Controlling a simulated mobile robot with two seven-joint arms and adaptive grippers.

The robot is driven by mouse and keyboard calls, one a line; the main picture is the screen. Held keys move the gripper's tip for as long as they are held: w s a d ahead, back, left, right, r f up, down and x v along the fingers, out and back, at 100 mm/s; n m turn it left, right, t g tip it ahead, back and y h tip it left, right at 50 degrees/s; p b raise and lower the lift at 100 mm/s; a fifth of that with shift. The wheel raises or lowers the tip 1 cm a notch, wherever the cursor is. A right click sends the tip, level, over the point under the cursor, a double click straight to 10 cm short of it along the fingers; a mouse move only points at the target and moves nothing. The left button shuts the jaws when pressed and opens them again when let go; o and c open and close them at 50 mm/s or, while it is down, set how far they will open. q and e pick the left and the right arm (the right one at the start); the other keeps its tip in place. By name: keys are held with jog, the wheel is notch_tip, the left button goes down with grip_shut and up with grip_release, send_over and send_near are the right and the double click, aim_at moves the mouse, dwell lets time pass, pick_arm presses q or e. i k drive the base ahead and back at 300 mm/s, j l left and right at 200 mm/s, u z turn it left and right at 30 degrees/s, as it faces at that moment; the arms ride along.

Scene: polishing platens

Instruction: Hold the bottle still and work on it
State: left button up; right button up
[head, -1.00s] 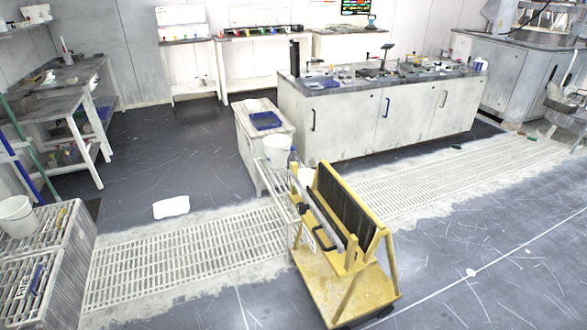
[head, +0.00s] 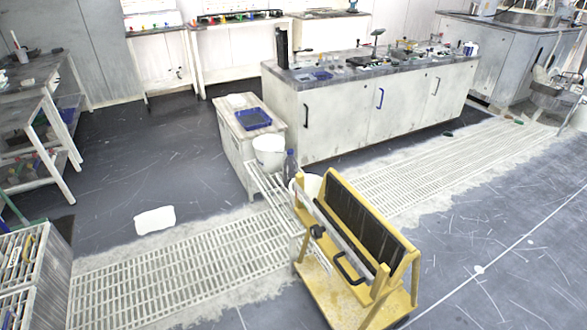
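A dark bluish bottle (head: 291,163) stands upright beside the white bucket (head: 268,152), near the small white cabinet and behind the yellow cart. It is small in the head view, and its lower part is partly hidden. Neither of my grippers shows in the head view, so nothing is seen touching the bottle.
A yellow cart (head: 345,303) with dark upright panels stands in front. A small cabinet (head: 237,143) carries a blue tray (head: 253,118). A long white bench (head: 340,125) stands behind. A white slab (head: 155,220) lies on the open dark floor at left. Pale grating (head: 190,265) crosses the floor.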

aim_at(291, 163)
jog(key=i+j+z, duration=0.1)
jog(key=i+j, duration=0.15)
jog(key=i+j+z, duration=0.1)
jog(key=i+j, duration=0.15)
jog(key=j, duration=0.15)
jog(key=i+j+z, duration=0.1)
jog(key=i+j, duration=0.15)
jog(key=i+j+z, duration=0.1)
jog(key=j, duration=0.4)
jog(key=i+j+z, duration=0.1)
jog(key=i+j, duration=0.2)
jog(key=j, duration=0.1)
